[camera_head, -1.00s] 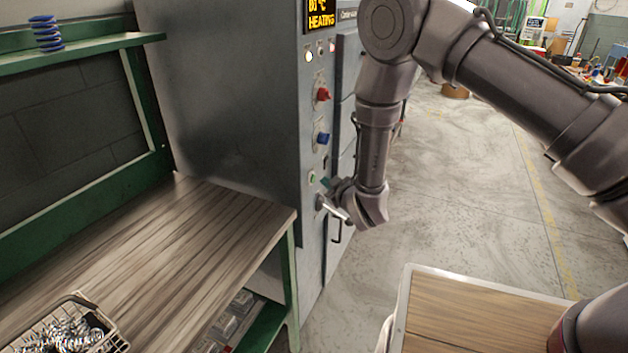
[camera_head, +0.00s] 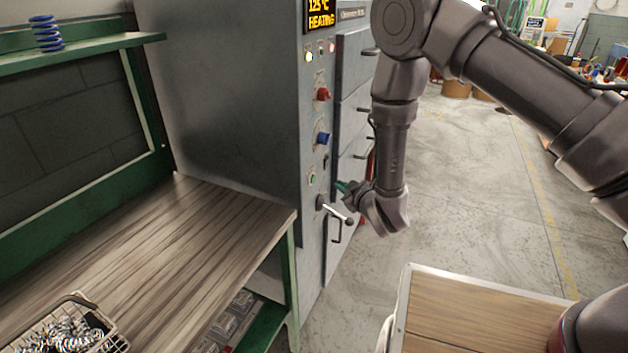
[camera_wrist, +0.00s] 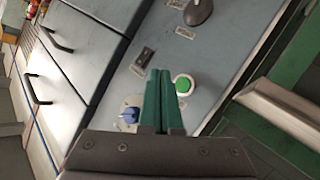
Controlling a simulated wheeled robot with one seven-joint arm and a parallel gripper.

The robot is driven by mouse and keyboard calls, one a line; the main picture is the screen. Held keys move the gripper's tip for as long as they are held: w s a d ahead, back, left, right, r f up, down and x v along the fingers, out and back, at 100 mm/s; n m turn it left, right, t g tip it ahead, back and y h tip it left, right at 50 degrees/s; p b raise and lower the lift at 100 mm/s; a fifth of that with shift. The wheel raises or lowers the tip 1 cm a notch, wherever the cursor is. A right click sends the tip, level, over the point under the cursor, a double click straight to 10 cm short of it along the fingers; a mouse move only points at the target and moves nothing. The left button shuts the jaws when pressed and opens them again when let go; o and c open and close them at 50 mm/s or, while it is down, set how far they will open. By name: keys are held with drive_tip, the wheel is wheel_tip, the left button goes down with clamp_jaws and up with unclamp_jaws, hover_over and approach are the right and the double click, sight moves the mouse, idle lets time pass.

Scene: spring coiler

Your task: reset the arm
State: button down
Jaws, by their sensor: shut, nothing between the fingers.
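My arm reaches down in front of the grey oven cabinet (camera_head: 230,100), to the right of its control panel. My gripper (camera_head: 341,187) has green fingers that point at the panel, close to the green button (camera_head: 312,180) and just above the lever handle (camera_head: 335,212). In the wrist view the gripper (camera_wrist: 158,75) is shut and empty. Its fingertips lie beside the green button (camera_wrist: 184,85), apart from it as far as I can tell. The oven display (camera_head: 320,14) reads 125 °C HEATING.
A red knob (camera_head: 322,94) and blue knob (camera_head: 322,138) stick out of the panel. A wooden workbench (camera_head: 150,250) holds a wire basket of springs (camera_head: 70,335) at left. A wood-topped surface (camera_head: 480,310) is at lower right. Open floor lies right of the cabinet.

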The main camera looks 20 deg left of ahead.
drive_tip(key=w+d+r+m+h, duration=0.35)
drive_tip(key=w+d+r, duration=0.35)
drive_tip(key=r, duration=0.5)
drive_tip(key=w+d+r+m+h, duration=0.2)
drive_tip(key=w+d+r+m, duration=0.3)
drive_tip(key=d+r, duration=0.6)
drive_tip(key=s+d+r+m+g, duration=0.1)
drive_tip(key=s+d+r+m, duration=0.4)
drive_tip(key=d+r, duration=0.7)
drive_tip(key=s+d+r+m+g, duration=0.1)
drive_tip(key=s+d, duration=0.3)
drive_tip(key=s, duration=0.4)
drive_tip(key=s+d+r+m+h, duration=0.1)
drive_tip(key=s+d+r, duration=0.3)
drive_tip(key=s, duration=0.4)
drive_tip(key=s+d+r+m+g+h, duration=0.1)
drive_tip(key=s+d+r+m, duration=0.1)
drive_tip(key=s+d, duration=0.4)
drive_tip(key=s+r, duration=0.1)
drive_tip(key=s, duration=0.1)
drive_tip(key=shift+s+m+g, duration=0.3)
drive_tip(key=shift+m, duration=0.05)
